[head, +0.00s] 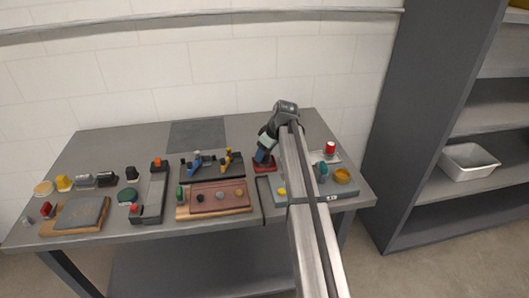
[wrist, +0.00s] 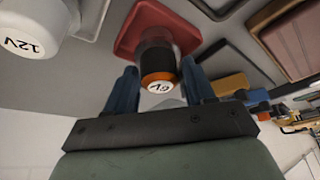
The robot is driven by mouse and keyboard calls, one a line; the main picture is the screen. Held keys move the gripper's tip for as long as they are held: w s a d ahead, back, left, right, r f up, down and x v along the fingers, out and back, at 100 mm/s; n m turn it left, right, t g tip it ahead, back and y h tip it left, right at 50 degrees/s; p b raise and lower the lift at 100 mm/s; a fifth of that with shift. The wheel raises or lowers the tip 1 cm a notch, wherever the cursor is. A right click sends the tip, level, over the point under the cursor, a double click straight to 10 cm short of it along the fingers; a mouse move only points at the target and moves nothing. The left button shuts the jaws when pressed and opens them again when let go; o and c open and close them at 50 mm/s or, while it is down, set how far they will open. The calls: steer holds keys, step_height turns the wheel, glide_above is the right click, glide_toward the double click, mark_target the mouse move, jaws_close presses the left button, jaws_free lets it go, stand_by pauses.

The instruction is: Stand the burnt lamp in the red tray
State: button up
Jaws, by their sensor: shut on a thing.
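My gripper (head: 265,153) points down over the red tray (head: 264,168), at the right of the bench's middle. In the wrist view, the two blue fingers (wrist: 160,85) are shut on a lamp (wrist: 158,60), with a dark body, an orange band and a white end marked 6V. I take it to be the burnt lamp, though no burn mark is clear. The red tray (wrist: 127,38) lies just beyond the lamp's far end. The lamp appears roughly upright over it; I cannot tell whether they touch. In the head view the lamp is hidden by my gripper.
A white cylinder marked 12V (wrist: 32,28) stands beside the tray in the wrist view. A grey board (head: 300,190) with several coloured parts is close on the right. A wooden board (head: 215,211) is on the left. A white bin (head: 468,160) sits on the shelf.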

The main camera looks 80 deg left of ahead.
steer(key=shift+f, duration=0.1)
steer(key=o, duration=1)
steer(key=shift+o, duration=0.2)
steer(key=v, duration=1.2)
steer(key=shift+w, duration=0.1)
